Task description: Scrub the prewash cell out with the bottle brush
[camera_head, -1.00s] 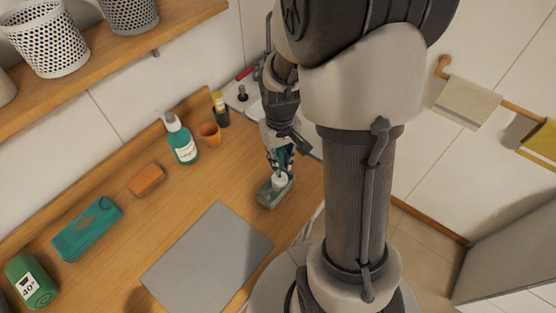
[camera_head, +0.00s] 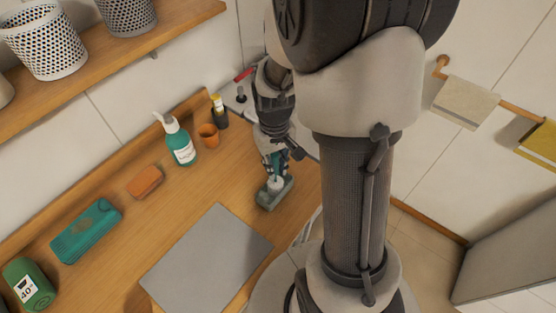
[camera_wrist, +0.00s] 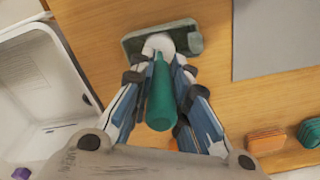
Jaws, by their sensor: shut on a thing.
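A grey mat (camera_head: 206,262) lies in front of the dish. A white basin (camera_wrist: 40,95) is beside my gripper in the wrist view.

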